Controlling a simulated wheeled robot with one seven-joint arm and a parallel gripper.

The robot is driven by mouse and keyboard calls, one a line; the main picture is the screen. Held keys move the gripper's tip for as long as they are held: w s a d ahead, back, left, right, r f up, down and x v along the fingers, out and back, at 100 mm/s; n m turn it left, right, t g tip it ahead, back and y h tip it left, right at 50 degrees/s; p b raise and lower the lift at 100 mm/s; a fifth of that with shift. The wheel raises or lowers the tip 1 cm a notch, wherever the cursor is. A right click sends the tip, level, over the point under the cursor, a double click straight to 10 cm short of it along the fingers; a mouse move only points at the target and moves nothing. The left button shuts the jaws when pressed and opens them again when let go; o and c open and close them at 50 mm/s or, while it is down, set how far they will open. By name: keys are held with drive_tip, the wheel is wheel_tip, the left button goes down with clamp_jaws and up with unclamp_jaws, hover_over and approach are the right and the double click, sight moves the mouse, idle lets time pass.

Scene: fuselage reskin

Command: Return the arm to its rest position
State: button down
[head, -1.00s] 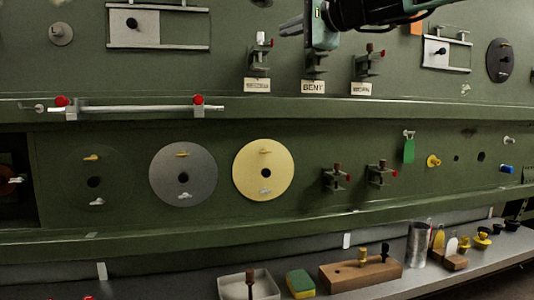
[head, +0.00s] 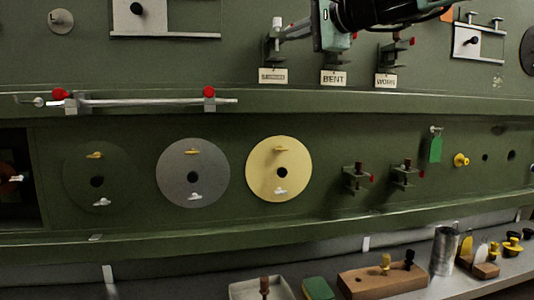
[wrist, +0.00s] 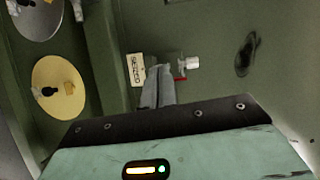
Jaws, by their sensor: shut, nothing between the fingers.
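My gripper (head: 282,36) is at the top centre of the head view, reaching left from my dark arm, which enters from the top edge. Its grey fingers are together and empty. In the head view they overlap the top of the left labelled clamp (head: 271,52). In the wrist view my gripper (wrist: 157,72) shows its closed fingers in front of a small clamp with a red tip (wrist: 180,75) and a label (wrist: 136,70). I cannot tell whether the fingers touch that clamp.
A green panel wall fills the view, with a BENT label (head: 334,78), a grey disc (head: 175,185), a yellow disc (head: 261,180) and a rod with red knobs (head: 145,102). Below, a shelf holds a wooden block (head: 365,283), a metal cup (head: 444,250) and a tray (head: 240,291).

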drive_tip(key=s+a+f+n+g+h, duration=0.1)
drive_tip(key=s+a+f+n+g, duration=0.15)
drive_tip(key=s+f, duration=0.45)
drive_tip(key=s+a+f+n+g+h, duration=0.1)
drive_tip(key=s+f+n+g, duration=0.15)
drive_tip(key=f, duration=0.85)
drive_tip(key=s+a+f+n+g+h, duration=0.1)
drive_tip(key=s+a+f+n+g, duration=0.2)
drive_tip(key=f, duration=0.7)
drive_tip(key=s+d+f+n+g+h, duration=0.3)
drive_tip(key=s+d+f, duration=0.4)
drive_tip(key=s+f, duration=0.3)
drive_tip(key=s+d+f+n+g+h, duration=0.2)
drive_tip(key=s+d+f+n+h, duration=0.2)
drive_tip(key=s+f, duration=0.7)
drive_tip(key=s+d+n, duration=0.1)
drive_tip(key=d+n, duration=0.1)
drive_tip(key=d, duration=0.1)
drive_tip(key=shift+s+d+n+g, duration=0.25)
drive_tip(key=shift+s+n+g, duration=0.05)
drive_tip(key=shift+s+g, duration=0.1)
